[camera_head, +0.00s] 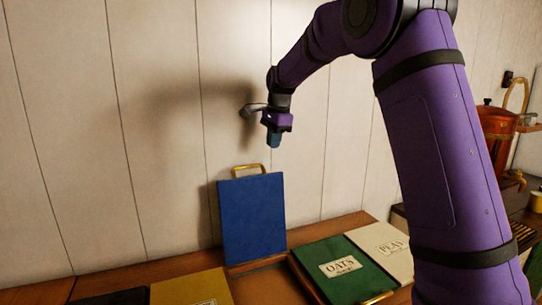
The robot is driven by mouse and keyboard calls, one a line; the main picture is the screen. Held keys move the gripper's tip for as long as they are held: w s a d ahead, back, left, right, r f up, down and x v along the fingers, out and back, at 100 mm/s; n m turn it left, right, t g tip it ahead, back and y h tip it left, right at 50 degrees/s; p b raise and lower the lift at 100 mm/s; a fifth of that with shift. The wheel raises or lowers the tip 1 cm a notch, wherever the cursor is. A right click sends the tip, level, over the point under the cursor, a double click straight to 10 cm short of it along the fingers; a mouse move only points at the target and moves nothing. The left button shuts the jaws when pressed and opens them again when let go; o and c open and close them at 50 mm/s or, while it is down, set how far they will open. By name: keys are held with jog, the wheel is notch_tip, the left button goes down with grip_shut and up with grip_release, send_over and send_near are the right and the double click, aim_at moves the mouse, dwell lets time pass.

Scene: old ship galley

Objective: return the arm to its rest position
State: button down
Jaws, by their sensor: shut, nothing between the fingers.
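My purple arm (440,150) rises on the right of the head view and bends over to the left. My gripper (274,142) hangs from its end, pointing down, with its fingers shut and nothing held. It is in the air in front of the plank wall, just above and to the right of the brass handle of an upright blue panel (252,218). It looks apart from the handle, though the depth between them is hard to tell.
A green OATS lid (345,268), a cream PEAS lid (385,250), a yellow lid (190,288) and a dark one (112,297) lie along the wooden counter (135,274). A copper pot (497,122) stands at the far right. The air left of my gripper is clear.

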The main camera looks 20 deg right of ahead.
jog(key=s+r+n+t, duration=0.1)
jog(key=s+r+n, duration=0.3)
jog(key=s, duration=0.7)
jog(key=s+r+n+t, duration=0.1)
jog(key=s+r+n, duration=0.35)
jog(key=s, duration=0.65)
jog(key=s+f+n, duration=0.3)
jog(key=s+f, duration=0.1)
jog(key=s, duration=0.6)
jog(key=s+a+f+n+t, duration=0.1)
jog(key=s+f+n, duration=0.3)
jog(key=s, duration=0.6)
jog(key=shift+s+a+h, duration=0.2)
jog(key=shift+s+h, duration=0.15)
jog(key=shift+h, duration=0.05)
jog(key=shift+a+n, duration=0.1)
jog(key=shift+n, duration=0.15)
